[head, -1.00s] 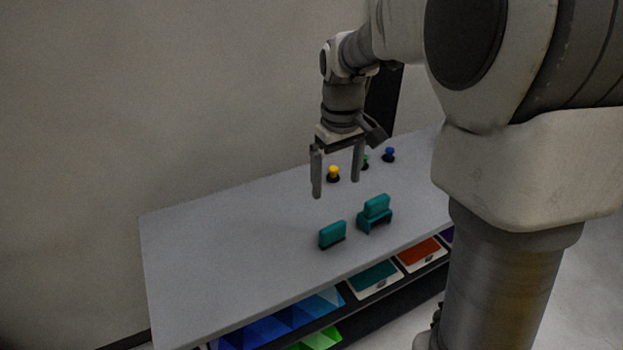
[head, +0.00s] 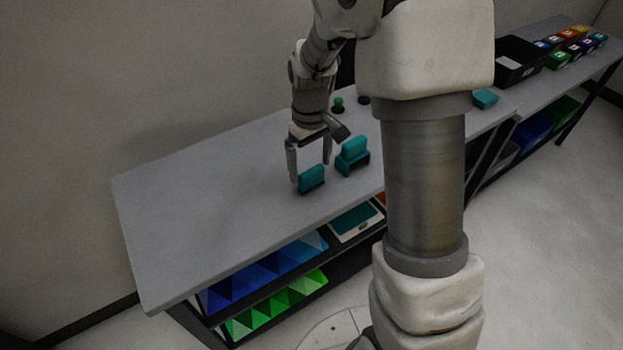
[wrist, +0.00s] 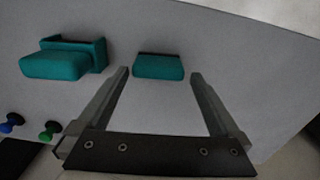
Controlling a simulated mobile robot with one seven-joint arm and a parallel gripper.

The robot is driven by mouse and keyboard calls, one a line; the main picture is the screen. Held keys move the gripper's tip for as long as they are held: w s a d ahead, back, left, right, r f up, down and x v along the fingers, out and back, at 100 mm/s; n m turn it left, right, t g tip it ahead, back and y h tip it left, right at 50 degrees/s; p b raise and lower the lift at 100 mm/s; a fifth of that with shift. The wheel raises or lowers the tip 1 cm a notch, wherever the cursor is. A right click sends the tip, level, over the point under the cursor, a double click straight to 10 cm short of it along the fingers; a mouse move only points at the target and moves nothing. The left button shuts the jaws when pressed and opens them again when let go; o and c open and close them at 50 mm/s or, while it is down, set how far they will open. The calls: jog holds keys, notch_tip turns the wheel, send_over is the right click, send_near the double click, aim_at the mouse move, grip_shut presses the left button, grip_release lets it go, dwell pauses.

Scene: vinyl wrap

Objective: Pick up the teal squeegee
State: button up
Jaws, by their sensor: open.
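The teal squeegee (head: 311,177), a small rounded block with a dark lower edge, stands on the grey tabletop near its front edge. In the wrist view the squeegee (wrist: 159,66) shows in line with the gap between my fingertips. My gripper (head: 310,170) points down at it, open and empty, with one finger to each side in the picture. The wrist view shows the open gripper (wrist: 160,73) too. I cannot tell whether the fingertips are level with the squeegee or still above it; no contact shows.
A second teal piece (head: 352,156), a block in a stepped stand, is close to the right. Green (head: 338,104) and blue (head: 363,100) knobs stand behind. Blue and green bins (head: 262,277) fill the shelves below. The table's left part (head: 190,200) is clear.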

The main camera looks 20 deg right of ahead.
aim_at(311, 170)
notch_tip(311, 170, down, 5)
jog(key=shift+d+r, duration=0.1)
jog(key=c, duration=1.1)
jog(key=shift+r, duration=0.6)
notch_tip(311, 170, up, 3)
jog(key=shift+f, duration=0.1)
jog(key=s+d+r, duration=0.1)
jog(key=d+r, duration=0.1)
jog(key=d, duration=0.1)
jog(key=s+d+r, duration=0.2)
jog(key=d, duration=0.2)
jog(key=s+d+r, duration=0.2)
jog(key=d+r, duration=0.1)
jog(key=shift+s+d, duration=0.15)
jog(key=shift+s, duration=0.1)
